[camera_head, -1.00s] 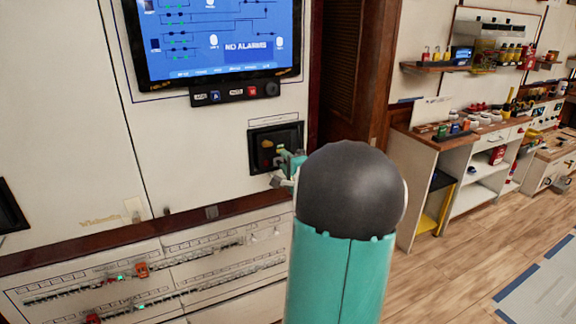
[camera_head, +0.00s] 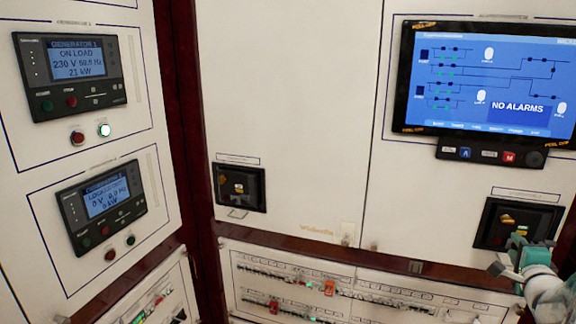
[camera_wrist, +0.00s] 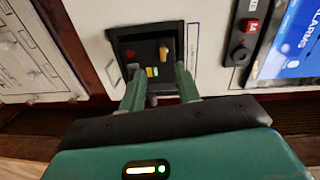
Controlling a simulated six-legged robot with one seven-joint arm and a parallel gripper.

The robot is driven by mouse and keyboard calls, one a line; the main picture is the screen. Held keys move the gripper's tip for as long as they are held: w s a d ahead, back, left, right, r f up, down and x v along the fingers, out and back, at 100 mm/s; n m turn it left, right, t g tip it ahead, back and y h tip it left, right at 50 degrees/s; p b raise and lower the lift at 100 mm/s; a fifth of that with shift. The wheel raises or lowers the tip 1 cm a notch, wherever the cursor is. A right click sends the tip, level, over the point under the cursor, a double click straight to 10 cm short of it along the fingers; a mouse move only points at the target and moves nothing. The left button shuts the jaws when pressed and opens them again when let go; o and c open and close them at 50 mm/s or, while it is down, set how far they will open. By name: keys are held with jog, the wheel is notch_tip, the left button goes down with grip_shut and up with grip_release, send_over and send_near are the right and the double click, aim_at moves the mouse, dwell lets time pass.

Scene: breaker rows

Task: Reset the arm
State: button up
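My gripper (camera_head: 520,258) is at the right edge of the head view, in front of a black recessed breaker panel (camera_head: 490,228) with a yellow handle (camera_head: 507,218). In the wrist view, my gripper (camera_wrist: 157,72) has its two green fingers apart. They point at the black panel (camera_wrist: 122,46), with small yellow and green marks between them. The yellow handle (camera_wrist: 164,50) is near the right fingertip, and a dark red spot (camera_wrist: 129,54) is near the left one. I see nothing clearly held; contact with the panel cannot be told.
A second black panel (camera_head: 240,188) with a yellow handle is on the middle cabinet. Two generator controllers (camera_head: 75,72) (camera_head: 101,205) are on the left cabinet. A blue screen (camera_head: 487,80) reads NO ALARMS above my gripper. Breaker rows (camera_head: 320,287) run along the bottom.

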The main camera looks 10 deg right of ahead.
jog(key=w+a+r+n+g+y, duration=0.15)
jog(key=a+n, duration=0.35)
jog(key=a, duration=0.8)
jog(key=w+a+r+n+g+y, duration=0.1)
jog(key=w+a+n+g+y, duration=0.3)
jog(key=a, duration=0.8)
jog(key=s+a+f+n+g+y, duration=0.2)
jog(key=s+a+n, duration=0.5)
jog(key=a, duration=0.5)
jog(key=s+a+f+n+g+y, duration=0.1)
jog(key=s+a+f+n, duration=0.2)
jog(key=s+a+n, duration=0.4)
jog(key=s+a, duration=0.3)
jog(key=a, duration=0.1)
jog(key=shift+s+a+g+y, duration=0.3)
jog(key=shift+a+g+y, duration=0.05)
jog(key=shift+d+f, duration=0.1)
jog(key=shift+d, duration=0.1)
